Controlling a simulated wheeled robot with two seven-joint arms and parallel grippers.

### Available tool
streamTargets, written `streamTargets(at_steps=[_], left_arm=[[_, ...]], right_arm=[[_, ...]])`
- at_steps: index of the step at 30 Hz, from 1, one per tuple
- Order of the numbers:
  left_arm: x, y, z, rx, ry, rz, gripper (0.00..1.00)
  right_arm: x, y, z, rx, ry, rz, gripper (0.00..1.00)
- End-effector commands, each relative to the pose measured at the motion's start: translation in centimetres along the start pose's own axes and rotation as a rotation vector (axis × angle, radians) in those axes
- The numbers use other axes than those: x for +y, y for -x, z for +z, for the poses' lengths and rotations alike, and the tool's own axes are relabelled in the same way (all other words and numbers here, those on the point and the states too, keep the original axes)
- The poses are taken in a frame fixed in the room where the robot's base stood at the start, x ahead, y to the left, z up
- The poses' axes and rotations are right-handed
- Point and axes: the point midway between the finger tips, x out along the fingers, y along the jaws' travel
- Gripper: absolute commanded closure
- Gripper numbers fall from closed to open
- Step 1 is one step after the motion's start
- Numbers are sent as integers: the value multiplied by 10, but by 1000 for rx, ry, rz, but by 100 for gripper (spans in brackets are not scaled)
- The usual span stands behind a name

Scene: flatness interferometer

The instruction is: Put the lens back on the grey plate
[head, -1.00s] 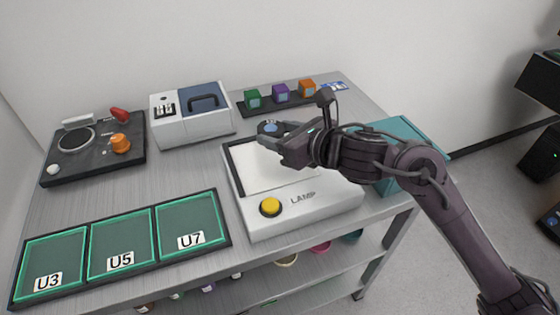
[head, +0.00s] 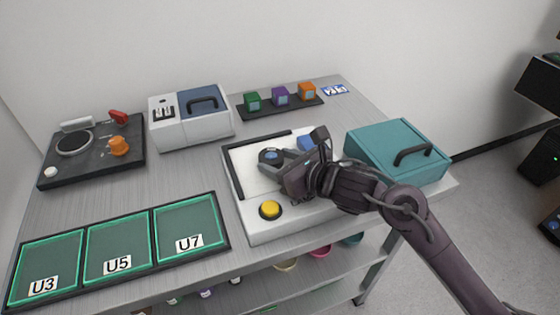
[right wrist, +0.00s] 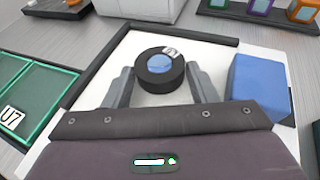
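The lens, a black ring with blue glass and a small white label, shows in the right wrist view (right wrist: 160,70) and in the head view (head: 270,157). My right gripper (right wrist: 160,68) has a fingertip close against each side of the ring and appears shut on it. The lens is over the pale top of the lamp box (head: 290,220); I cannot tell whether it touches that top. A dark grey instrument (head: 97,165) with a round ringed disc stands at the far left; I cannot tell which surface is the grey plate. My left gripper is out of view.
A blue block (right wrist: 260,85) is just right of my right gripper. A black L-shaped edge borders the lamp top. A teal box (head: 395,150) stands at right. A white-and-blue case (head: 190,125) and colored cubes are behind. Green trays (head: 118,245) lie front left.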

Motion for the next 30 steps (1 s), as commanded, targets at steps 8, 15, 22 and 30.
streamTargets(at_steps=[8,15,22,30], left_arm=[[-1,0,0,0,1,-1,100],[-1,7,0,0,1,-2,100],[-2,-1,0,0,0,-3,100],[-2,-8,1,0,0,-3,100]], right_arm=[[0,0,0,1,0,0,28],[0,2,5,1,-1,0,28],[-1,41,0,3,7,-3,28],[1,95,0,5,7,-1,28]])
